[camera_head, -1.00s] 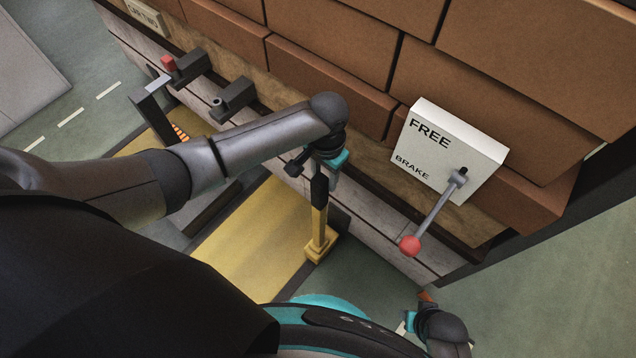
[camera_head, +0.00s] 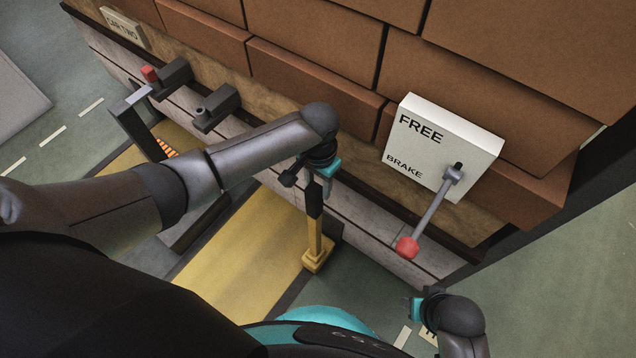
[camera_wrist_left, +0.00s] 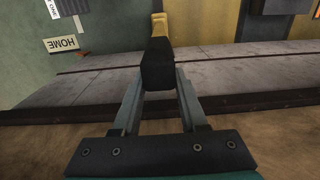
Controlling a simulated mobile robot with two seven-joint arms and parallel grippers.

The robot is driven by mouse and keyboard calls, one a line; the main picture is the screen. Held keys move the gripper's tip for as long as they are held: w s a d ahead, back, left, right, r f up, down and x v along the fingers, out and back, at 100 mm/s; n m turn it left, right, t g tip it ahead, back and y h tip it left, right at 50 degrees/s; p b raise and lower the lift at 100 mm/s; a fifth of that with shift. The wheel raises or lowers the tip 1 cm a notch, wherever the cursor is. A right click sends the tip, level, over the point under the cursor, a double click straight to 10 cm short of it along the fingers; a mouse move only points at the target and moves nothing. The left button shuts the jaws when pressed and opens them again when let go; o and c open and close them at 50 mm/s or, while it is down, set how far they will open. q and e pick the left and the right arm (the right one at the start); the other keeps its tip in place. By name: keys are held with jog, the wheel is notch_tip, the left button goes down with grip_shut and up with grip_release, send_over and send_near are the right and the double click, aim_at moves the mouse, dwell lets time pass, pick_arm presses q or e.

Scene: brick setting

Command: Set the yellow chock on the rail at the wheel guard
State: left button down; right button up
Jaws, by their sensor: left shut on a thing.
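My left gripper (camera_head: 317,180) is shut on the black grip (camera_head: 315,198) of the yellow chock (camera_head: 315,238). In the left wrist view my two fingers (camera_wrist_left: 158,85) close around the black grip (camera_wrist_left: 157,62), with the yellow part (camera_wrist_left: 160,27) beyond it. In the head view the chock hangs nearly upright, its blocky foot over the right edge of the yellow floor patch; I cannot tell whether it touches anything. A dark bar (camera_head: 192,225), possibly the rail, lies left of it. An orange-striped piece (camera_head: 166,148) on a dark bracket may be the wheel guard. My right gripper (camera_head: 416,309) is partly visible at bottom right.
A brick-loaded wagon (camera_head: 330,80) fills the back. A white FREE/BRAKE box (camera_head: 435,145) carries a lever with a red knob (camera_head: 407,247), right of the chock. Dark blocks (camera_head: 218,107) stick out from the wagon side. Yellow floor (camera_head: 240,250) is clear left of the chock.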

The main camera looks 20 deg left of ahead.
pick_arm(q)
jog(key=shift+w+r, duration=0.1)
jog(key=shift+w, duration=0.05)
pick_arm(e)
jog(key=shift+r, duration=0.15)
pick_arm(q)
jog(key=shift+f, duration=0.3)
jog(key=shift+c, duration=2.2)
grip_release()
jog(key=shift+s+f, duration=0.15)
jog(key=shift+s, duration=0.05)
jog(key=shift+r, duration=0.6)
notch_tip(320, 180, up, 7)
jog(key=p, duration=0.4)
jog(key=shift+r+p, duration=1.1)
jog(key=shift+r, duration=1.1)
pick_arm(e)
jog(key=s+d+f, duration=0.5)
jog(key=s+f, duration=0.2)
jog(key=f, duration=0.3)
jog(key=shift+g, duration=0.3)
